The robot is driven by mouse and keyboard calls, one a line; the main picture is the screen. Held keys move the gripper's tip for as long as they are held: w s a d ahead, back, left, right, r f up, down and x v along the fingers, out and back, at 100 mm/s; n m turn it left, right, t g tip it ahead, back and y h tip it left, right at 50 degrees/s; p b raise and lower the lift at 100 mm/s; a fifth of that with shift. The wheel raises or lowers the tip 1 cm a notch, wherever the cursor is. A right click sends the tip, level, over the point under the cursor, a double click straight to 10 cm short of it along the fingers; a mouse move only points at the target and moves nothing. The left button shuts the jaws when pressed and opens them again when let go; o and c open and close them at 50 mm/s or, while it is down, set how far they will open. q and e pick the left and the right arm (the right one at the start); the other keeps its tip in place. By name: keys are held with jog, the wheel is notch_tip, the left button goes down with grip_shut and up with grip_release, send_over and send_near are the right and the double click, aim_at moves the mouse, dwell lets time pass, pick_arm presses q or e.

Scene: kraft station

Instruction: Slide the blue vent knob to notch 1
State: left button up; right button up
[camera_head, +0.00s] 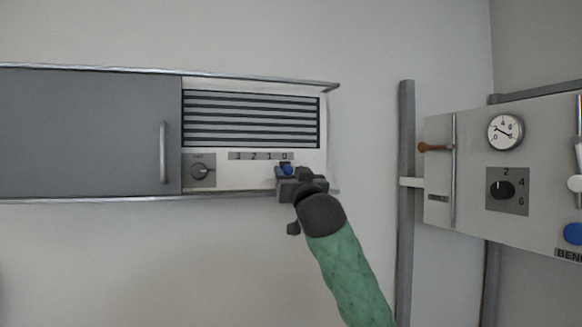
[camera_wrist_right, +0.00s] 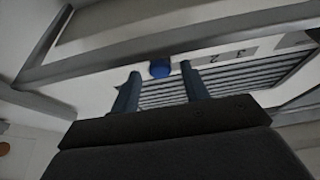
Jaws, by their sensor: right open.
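The blue vent knob (camera_head: 286,170) sits on the vent panel in the head view, just below the 0 end of the number strip (camera_head: 262,156). The strip's marks run toward higher numbers to the left. My right gripper (camera_head: 288,183) is at the knob, with its arm coming up from below. In the right wrist view the blue knob (camera_wrist_right: 160,69) shows between and beyond the two open fingers of my right gripper (camera_wrist_right: 159,80). I cannot tell whether either finger touches it. My left gripper is not in view.
A slatted vent (camera_head: 250,119) is above the strip. A dark dial (camera_head: 201,171) and a grey door with a handle (camera_head: 163,152) are to the left.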

jog(key=shift+w+a, duration=0.15)
jog(key=shift+w, duration=0.05)
grip_shut()
jog(key=shift+s+a, duration=0.1)
